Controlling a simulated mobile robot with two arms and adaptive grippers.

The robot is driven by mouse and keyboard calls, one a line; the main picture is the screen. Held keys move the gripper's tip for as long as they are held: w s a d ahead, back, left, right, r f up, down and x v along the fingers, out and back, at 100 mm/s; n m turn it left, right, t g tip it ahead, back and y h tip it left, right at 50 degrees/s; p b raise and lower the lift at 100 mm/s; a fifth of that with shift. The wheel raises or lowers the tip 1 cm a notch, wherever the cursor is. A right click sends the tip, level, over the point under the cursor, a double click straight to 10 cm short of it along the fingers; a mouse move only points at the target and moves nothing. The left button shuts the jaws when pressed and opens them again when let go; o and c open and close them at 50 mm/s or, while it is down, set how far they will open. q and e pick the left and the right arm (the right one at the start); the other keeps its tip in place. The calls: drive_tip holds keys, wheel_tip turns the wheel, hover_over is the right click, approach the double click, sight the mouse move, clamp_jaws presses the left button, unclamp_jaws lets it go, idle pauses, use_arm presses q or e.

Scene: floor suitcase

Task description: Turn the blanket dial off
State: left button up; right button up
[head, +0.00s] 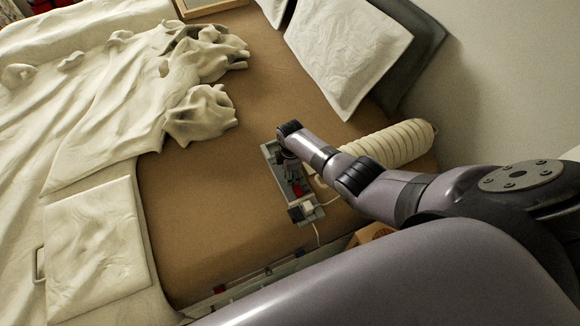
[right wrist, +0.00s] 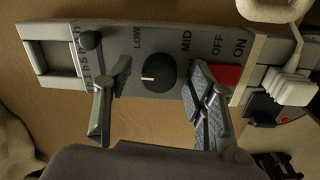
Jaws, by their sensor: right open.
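The grey control panel (head: 272,152) lies on the brown bed surface; it also fills the upper middle of the right wrist view (right wrist: 110,45). Its round black dial (right wrist: 158,71) carries a small white mark on its left side. Printed words LOW, MID, OFF and ON show near the dial. A red switch (right wrist: 224,75) sits right of the dial, partly behind a finger. My right gripper (right wrist: 161,84) is open, with one finger on each side of the dial. In the head view my right gripper (head: 290,156) is over the panel and hides the dial. My left gripper is not in view.
A black knob (right wrist: 90,40) is on the panel's left part. White plugs and a cable (right wrist: 288,85) are at its right end. A cream ribbed roll (head: 400,142) lies beside my right arm. Rumpled blankets (head: 110,100) cover the left; brown surface lies between.

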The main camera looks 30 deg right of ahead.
wheel_tip(320, 180, up, 12)
drive_tip(key=shift+s, duration=0.35)
idle(0.4)
drive_tip(key=shift+a, duration=0.1)
